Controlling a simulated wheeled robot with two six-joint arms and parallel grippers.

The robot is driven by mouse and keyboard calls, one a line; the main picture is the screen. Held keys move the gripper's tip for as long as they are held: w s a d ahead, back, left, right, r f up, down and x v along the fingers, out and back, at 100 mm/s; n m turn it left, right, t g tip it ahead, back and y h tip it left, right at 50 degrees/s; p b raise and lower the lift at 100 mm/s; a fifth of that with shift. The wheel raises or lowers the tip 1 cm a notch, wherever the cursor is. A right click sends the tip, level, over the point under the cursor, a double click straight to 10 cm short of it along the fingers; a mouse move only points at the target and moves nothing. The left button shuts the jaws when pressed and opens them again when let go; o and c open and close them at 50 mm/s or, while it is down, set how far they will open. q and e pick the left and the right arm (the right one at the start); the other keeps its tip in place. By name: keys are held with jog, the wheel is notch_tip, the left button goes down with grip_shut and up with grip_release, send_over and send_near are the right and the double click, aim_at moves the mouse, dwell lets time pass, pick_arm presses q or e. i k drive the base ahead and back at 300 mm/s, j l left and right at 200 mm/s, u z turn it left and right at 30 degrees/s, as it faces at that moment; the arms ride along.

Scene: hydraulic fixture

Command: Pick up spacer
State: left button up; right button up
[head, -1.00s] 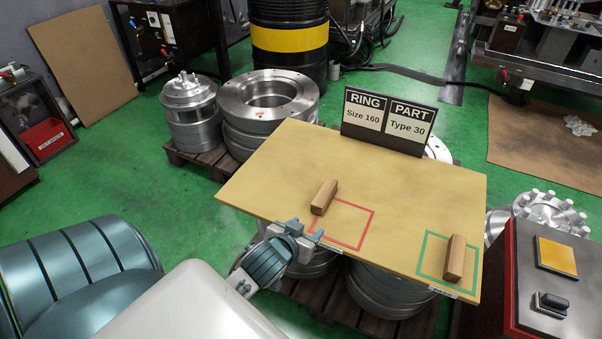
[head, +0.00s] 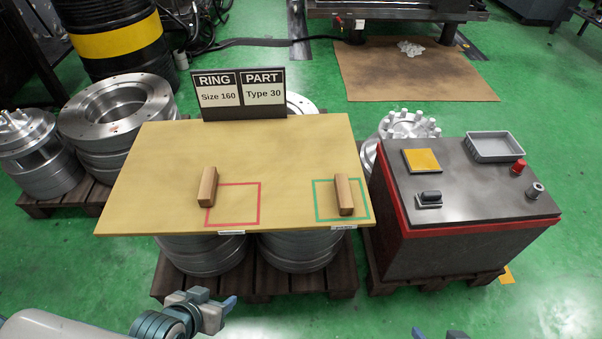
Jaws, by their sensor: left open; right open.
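Nothing in view is labelled as a spacer, so I cannot tell for certain which object it is. Two brown wooden blocks lie on the tan board (head: 150,180). One block (head: 207,187) overlaps the left edge of the red square outline; the other block (head: 344,195) lies inside the green outline. A small grey cylinder (head: 534,191) stands on the dark cabinet at right. My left gripper (head: 216,302) is open and empty below the board's front edge, apart from both blocks. Only the tips of my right gripper (head: 436,334) show at the bottom edge, apart from the cabinet.
A sign (head: 240,95) reads "RING Size 160" and "PART Type 30" at the board's back. The cabinet (head: 440,190) also bears a grey tray (head: 494,147), red knob (head: 518,167), yellow pad (head: 422,161) and black-handled item (head: 429,199). Metal rings on pallets stand under the board.

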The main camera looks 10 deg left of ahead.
aim_at(341, 186)
jog(key=i+l+u, duration=0.15)
jog(key=l+u, duration=0.15)
jog(key=l, duration=1.1)
jog(key=l+u, duration=0.3)
jog(key=l, duration=1.05)
